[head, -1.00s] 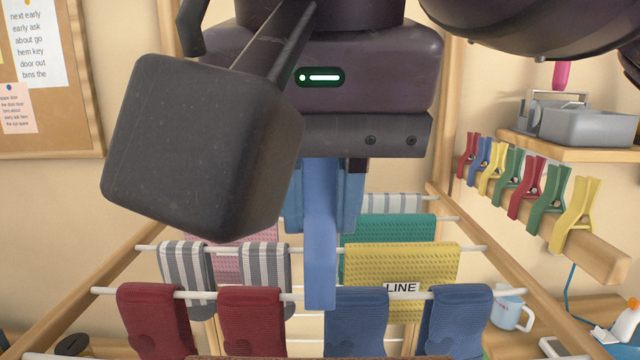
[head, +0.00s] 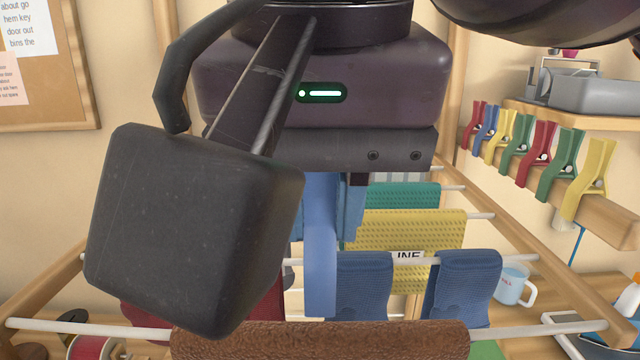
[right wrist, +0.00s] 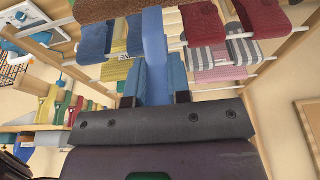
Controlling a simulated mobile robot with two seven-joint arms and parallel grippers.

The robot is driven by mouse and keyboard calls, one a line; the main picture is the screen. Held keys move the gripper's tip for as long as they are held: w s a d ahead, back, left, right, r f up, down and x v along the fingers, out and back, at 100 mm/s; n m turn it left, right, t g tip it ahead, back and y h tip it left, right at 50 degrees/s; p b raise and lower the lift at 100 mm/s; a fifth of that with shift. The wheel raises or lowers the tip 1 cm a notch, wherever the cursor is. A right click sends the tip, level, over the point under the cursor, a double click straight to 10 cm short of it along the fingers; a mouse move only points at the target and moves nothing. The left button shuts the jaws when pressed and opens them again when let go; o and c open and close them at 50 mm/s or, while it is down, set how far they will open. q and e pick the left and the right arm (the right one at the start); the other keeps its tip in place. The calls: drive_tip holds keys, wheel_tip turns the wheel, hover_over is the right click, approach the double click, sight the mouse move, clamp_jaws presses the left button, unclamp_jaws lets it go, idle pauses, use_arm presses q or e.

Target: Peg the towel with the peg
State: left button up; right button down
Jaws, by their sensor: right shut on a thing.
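My right gripper (head: 330,215) hangs fingers-down in the middle of the head view, shut on a blue peg (head: 320,265). The peg points down above the drying rack and also shows in the right wrist view (right wrist: 154,45). Several cloths hang on the rack's rods. A brown towel (head: 330,342) lies over the nearest rod, below and in front of the peg. A yellow towel (head: 430,228) with a partly hidden "LINE" label and a green one (head: 405,195) hang farther back. I cannot tell whether the peg touches any cloth. My left gripper is not in view.
Blue cloths (head: 462,285) hang right of the peg; red ones (right wrist: 205,22) are partly hidden by my arm in the head view. Several coloured pegs (head: 540,150) sit on a wooden rail at right.

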sight(320, 324)
drive_tip(key=shift+f, duration=0.6)
drive_tip(key=shift+f+b, duration=0.8)
drive_tip(key=shift+f, duration=0.2)
drive_tip(key=shift+f+b, duration=0.45)
drive_tip(key=shift+f, duration=0.4)
drive_tip(key=shift+f+b, duration=0.3)
drive_tip(key=shift+f, duration=0.2)
drive_tip(key=shift+f, duration=0.1)
drive_tip(key=c, duration=1)
unclamp_jaws()
